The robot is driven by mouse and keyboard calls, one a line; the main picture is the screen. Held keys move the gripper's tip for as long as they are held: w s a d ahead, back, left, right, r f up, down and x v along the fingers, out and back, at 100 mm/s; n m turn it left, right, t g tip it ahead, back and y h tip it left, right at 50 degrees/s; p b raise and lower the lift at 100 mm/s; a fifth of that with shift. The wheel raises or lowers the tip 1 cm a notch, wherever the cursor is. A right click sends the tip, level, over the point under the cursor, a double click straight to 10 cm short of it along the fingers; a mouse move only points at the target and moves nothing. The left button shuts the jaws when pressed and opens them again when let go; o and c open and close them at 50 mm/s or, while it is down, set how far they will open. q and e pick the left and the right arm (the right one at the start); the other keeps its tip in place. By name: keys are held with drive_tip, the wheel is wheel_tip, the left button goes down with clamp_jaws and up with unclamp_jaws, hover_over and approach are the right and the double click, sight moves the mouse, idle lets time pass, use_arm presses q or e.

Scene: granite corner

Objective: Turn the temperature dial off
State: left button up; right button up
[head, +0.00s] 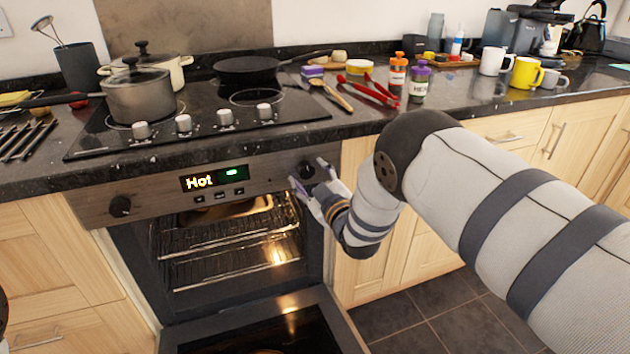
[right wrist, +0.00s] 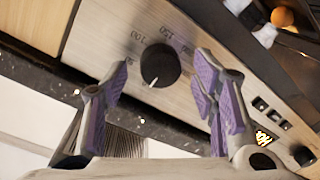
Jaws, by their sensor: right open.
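The temperature dial (head: 306,170) is a round black knob at the right end of the oven's control panel (head: 150,194). In the right wrist view the dial (right wrist: 160,66) is ringed by printed numbers, among them 100 and 150. Its white pointer mark is toward the bottom of that picture, away from those numbers. My right gripper (head: 308,176) is open in front of the panel, its fingers on either side of the dial. In the right wrist view its purple-padded fingertips (right wrist: 164,78) appear apart from the dial. My left gripper is not visible.
The oven display (head: 213,179) reads "Hot". A second knob (head: 120,206) is at the panel's left end. The oven door (head: 345,325) hangs open below, with lit racks (head: 230,250) inside. Pots and a pan (head: 245,70) stand on the hob above.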

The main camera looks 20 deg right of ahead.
drive_tip(key=s+d, duration=0.1)
drive_tip(key=s, duration=1)
drive_tip(key=shift+s+r, duration=0.25)
drive_tip(key=shift+s, duration=0.05)
